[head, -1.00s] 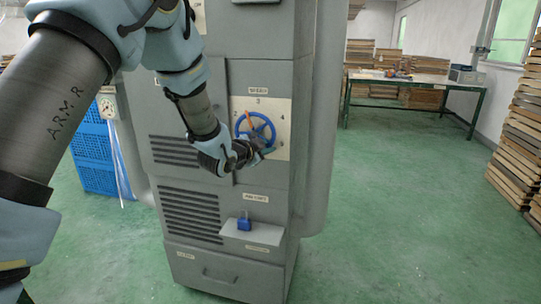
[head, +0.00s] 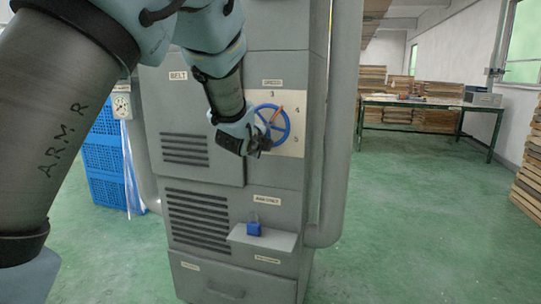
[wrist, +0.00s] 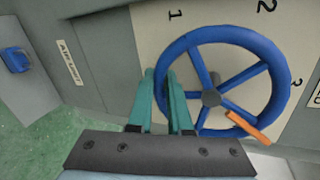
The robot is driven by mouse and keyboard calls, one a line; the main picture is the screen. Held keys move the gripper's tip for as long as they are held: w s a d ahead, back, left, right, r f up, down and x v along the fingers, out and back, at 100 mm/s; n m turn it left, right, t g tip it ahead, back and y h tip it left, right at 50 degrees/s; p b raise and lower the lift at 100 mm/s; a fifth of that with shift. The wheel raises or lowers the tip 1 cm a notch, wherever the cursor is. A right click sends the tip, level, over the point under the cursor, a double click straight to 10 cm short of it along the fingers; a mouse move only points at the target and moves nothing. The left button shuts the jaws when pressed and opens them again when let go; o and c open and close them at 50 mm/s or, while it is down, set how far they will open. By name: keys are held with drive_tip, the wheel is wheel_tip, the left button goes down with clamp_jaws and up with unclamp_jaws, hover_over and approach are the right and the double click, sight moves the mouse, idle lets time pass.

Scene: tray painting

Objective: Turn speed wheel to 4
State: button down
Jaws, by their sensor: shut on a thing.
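The blue speed wheel (head: 287,127) is on a pale dial plate on the grey machine, with 3 above it, 4 at upper right and 5 at lower right. Its orange pointer (head: 279,111) points up and right, between 3 and 4. My gripper (head: 264,144) is at the wheel's lower rim, partly covering it. In the wrist view, its teal fingers (wrist: 170,104) are shut on the rim of the wheel (wrist: 188,46). The pointer (wrist: 248,127) there lies past the 3; the 4 is out of sight.
A vertical pipe (head: 341,130) runs right of the machine. Blue crates (head: 107,170) stand left. Green floor is clear at right, before a table (head: 433,103) and stacked boards.

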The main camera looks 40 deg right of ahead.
drive_tip(key=shift+w+a+r+m+t+y+b, duration=0.25)
drive_tip(key=shift+w+m+t, duration=0.2)
drive_tip(key=shift+m, duration=0.35)
drive_tip(key=shift+w+a+r+m+t+y+b, duration=0.15)
drive_tip(key=shift+w+a+m+t+b, duration=0.2)
drive_tip(key=shift+m, duration=0.45)
drive_tip(key=c, duration=1.1)
unclamp_jaws()
drive_tip(key=shift+p+v, duration=0.6)
drive_tip(key=shift+v, duration=4.75)
drive_tip(key=shift+f, duration=0.15)
